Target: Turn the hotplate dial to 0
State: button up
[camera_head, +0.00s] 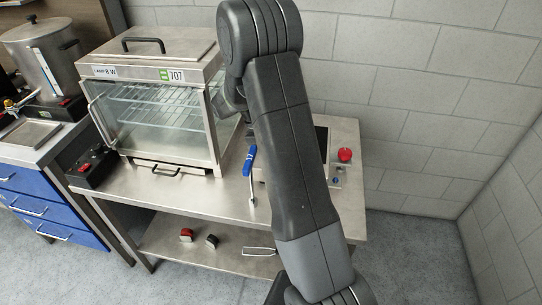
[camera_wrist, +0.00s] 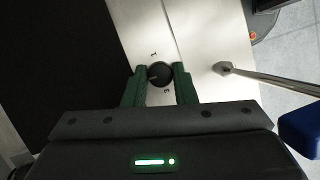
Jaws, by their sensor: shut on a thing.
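The hotplate dial (camera_wrist: 159,74) is a small black round knob on a pale metal front panel (camera_wrist: 142,22). It sits between the two green fingers of my gripper (camera_wrist: 160,80) in the wrist view, and the gripper is shut on it. Dark numerals show on the panel around the dial, one above and one below it. I cannot clearly read which mark the dial points to. In the head view my arm covers most of the hotplate, and the dial and gripper are hidden there. A dark plate surface (camera_wrist: 60,60) fills the left of the wrist view.
A blue-handled tool (camera_head: 250,160) lies on the steel table (camera_head: 190,196), left of my arm; its metal shaft (camera_wrist: 270,78) shows near the gripper. A red button (camera_head: 345,155) stands at the right. A glass display cabinet (camera_head: 160,115) stands left. The lower shelf holds small items.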

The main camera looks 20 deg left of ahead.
jog(key=shift+r+n, duration=0.1)
jog(key=shift+n, duration=0.4)
jog(key=o, duration=0.7)
notch_tip(320, 180, up, 10)
jog(key=b, duration=0.1)
dwell(0.3)
notch_tip(320, 180, down, 10)
jog(key=shift+f+p, duration=0.15)
jog(key=shift+p, duration=0.35)
jog(key=shift+m, duration=0.3)
